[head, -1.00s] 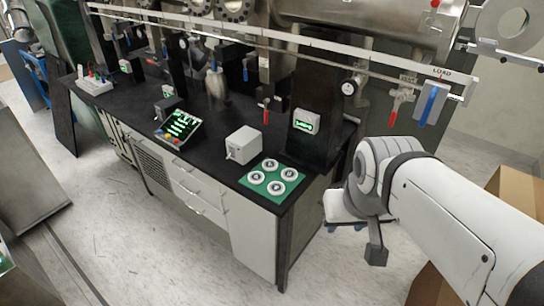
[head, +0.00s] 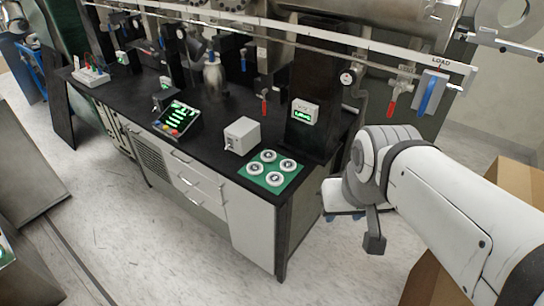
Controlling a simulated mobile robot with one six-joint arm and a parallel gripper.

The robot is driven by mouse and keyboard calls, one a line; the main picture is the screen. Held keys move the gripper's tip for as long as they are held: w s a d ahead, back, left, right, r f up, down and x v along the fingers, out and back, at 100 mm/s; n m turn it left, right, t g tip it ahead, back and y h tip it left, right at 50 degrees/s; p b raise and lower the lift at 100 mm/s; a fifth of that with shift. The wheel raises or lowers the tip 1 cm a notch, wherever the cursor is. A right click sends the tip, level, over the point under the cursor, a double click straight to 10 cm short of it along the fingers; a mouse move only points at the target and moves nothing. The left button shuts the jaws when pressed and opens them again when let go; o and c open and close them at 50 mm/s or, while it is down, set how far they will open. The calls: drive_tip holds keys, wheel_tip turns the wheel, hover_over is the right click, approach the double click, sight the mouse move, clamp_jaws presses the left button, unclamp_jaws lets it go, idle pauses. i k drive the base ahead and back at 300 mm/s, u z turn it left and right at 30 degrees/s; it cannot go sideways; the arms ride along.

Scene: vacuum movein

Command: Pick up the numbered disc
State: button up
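Several round white discs, one of them the front right disc (head: 275,179), lie on a green mat (head: 271,190) at the near right corner of the black bench. Each has a dark centre; any numbers are too small to read. My arm comes in from the right. My gripper (head: 345,216) hangs beyond the bench's right end, over the floor, apart from the discs. Its fingers are mostly hidden behind my wrist, so I cannot tell whether they are open or shut.
The black bench (head: 215,160) carries a white box (head: 242,135) behind the mat and a control panel (head: 177,120) farther left. A dark column with a green display (head: 304,112) stands behind the discs. A long rail (head: 330,45) crosses above. Cardboard boxes (head: 518,182) stand at right.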

sight(274, 178)
drive_tip(key=z, duration=0.95)
drive_tip(key=k, duration=1.1)
drive_tip(key=u, duration=0.8)
drive_tip(key=i, duration=1.7)
drive_tip(key=u, duration=0.1)
